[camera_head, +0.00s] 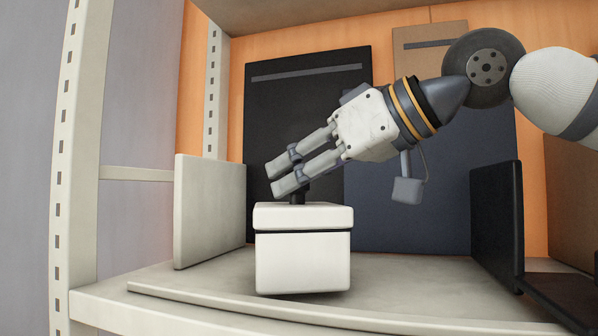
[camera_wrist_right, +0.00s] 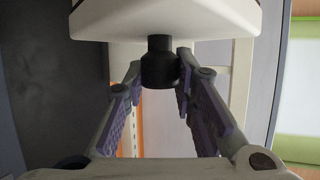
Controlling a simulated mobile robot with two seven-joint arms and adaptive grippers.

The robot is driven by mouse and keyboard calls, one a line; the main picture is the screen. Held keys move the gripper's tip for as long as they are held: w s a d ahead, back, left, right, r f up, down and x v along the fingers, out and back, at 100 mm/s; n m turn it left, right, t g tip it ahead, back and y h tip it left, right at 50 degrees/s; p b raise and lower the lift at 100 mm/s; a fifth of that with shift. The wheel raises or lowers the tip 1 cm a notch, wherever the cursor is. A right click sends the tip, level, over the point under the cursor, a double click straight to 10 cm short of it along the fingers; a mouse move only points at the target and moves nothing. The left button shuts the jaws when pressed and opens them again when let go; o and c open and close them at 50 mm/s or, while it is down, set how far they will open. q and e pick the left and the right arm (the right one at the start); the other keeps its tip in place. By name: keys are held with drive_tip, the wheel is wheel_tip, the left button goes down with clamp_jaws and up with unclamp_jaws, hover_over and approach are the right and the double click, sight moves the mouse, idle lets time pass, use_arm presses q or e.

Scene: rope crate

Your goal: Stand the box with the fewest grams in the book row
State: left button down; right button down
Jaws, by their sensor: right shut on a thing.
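A white lidded box (camera_head: 303,262) with a black knob (camera_head: 297,196) on top is upright at the front of the shelf. I cannot tell whether its base touches the shelf. No gram marking is readable on it. My right gripper (camera_head: 284,178) reaches in from the right and is shut on the knob. In the right wrist view, the knob (camera_wrist_right: 160,62) is between the fingers, with the white box (camera_wrist_right: 165,18) beyond it. Large flat book-like items stand at the back: a black one (camera_head: 290,110), a dark blue one (camera_head: 450,195) and a brown one (camera_head: 420,43). My left gripper is out of view.
A pale upright panel (camera_head: 210,212) stands left of the box, and a black upright panel (camera_head: 497,215) stands at the right. The shelf board (camera_head: 410,290) is bare between the box and the black panel. A slotted post (camera_head: 75,150) is at the left.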

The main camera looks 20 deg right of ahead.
drive_tip(key=shift+f, duration=0.35)
idle(0.3)
drive_tip(key=c, duration=1.2)
unclamp_jaws()
drive_tip(key=shift+c, duration=0.2)
drive_tip(key=shift+f, duration=0.15)
drive_tip(key=shift+s, duration=0.1)
drive_tip(key=v, duration=0.7)
drive_tip(key=shift+d, duration=0.15)
drive_tip(key=shift+s, duration=0.1)
